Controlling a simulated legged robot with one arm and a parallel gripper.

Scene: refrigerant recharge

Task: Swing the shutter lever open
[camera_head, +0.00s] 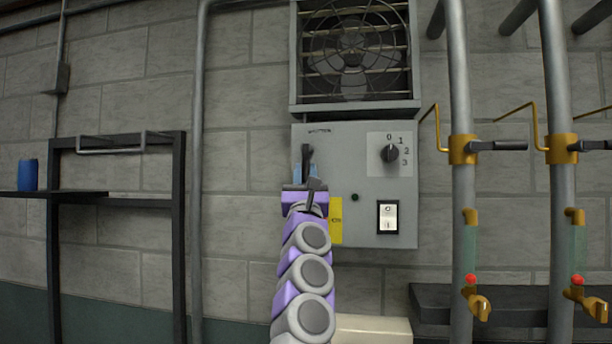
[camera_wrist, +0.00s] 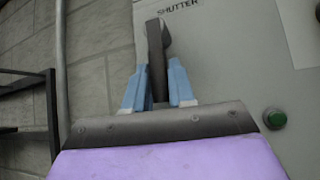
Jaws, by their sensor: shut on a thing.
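The shutter lever (camera_head: 306,156) is a dark handle on the left side of the grey control box (camera_head: 345,218), below a small label. In the wrist view the lever (camera_wrist: 157,50) points up from between my fingers, close beside the word SHUTTER on the panel (camera_wrist: 235,50). My gripper (camera_head: 307,176) is in front of the box's left part. In the wrist view its light blue fingers (camera_wrist: 157,88) are shut on the lever, one on each side. The lever's lower part is hidden behind my gripper.
A fan behind a grille (camera_head: 354,50) sits above the box. The box also has a rotary knob (camera_head: 390,153), a rocker switch (camera_head: 388,217) and a green button (camera_wrist: 275,118). Pipes with yellow valves (camera_head: 463,150) stand right. A dark shelf frame (camera_head: 180,230) with a blue can (camera_head: 28,175) stands left.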

